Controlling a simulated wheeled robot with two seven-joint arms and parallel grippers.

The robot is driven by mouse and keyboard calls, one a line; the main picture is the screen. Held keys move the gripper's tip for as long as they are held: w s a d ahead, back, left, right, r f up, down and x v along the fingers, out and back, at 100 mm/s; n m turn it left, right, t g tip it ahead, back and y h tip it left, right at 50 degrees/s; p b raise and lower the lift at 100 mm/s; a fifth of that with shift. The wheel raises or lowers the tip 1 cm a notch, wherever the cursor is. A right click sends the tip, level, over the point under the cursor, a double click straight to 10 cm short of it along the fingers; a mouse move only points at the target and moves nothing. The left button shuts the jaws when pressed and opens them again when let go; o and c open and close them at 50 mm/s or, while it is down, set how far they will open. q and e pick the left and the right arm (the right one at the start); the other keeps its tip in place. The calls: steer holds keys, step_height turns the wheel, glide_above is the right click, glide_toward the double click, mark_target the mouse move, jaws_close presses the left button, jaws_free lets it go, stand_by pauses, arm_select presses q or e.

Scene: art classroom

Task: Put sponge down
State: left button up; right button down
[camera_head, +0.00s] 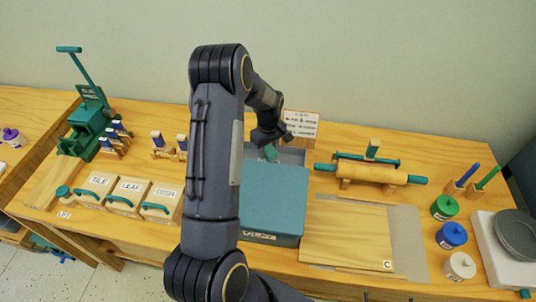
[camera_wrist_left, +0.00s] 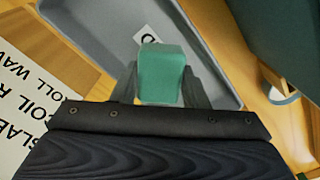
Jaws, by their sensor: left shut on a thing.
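The green sponge (camera_head: 271,153) shows just below the tip of my left gripper (camera_head: 268,141) in the head view. In the left wrist view the sponge (camera_wrist_left: 161,72) sits between the two dark fingers, which are shut on it. It is over the grey shallow tray (camera_wrist_left: 208,62), whose rim also shows in the head view (camera_head: 293,156). I cannot tell whether the sponge touches the tray floor. A white label (camera_wrist_left: 147,35) lies in the tray beyond the sponge. My right gripper is not in view.
A teal box (camera_head: 272,200) stands directly in front of the tray. A lettered sign (camera_head: 301,124) stands behind it. A rolling pin (camera_head: 370,172) and a wooden board (camera_head: 345,235) are at right. Lidded boxes (camera_head: 128,196) and a green press (camera_head: 88,125) are at left.

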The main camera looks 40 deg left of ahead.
mark_target(269, 156)
arm_select(q)
step_height(269, 156, down, 4)
steer(key=shift+r+p, duration=0.15)
steer(key=shift+p, duration=0.25)
steer(key=o, duration=0.4)
steer(key=shift+b, duration=0.3)
steer(key=o, duration=0.5)
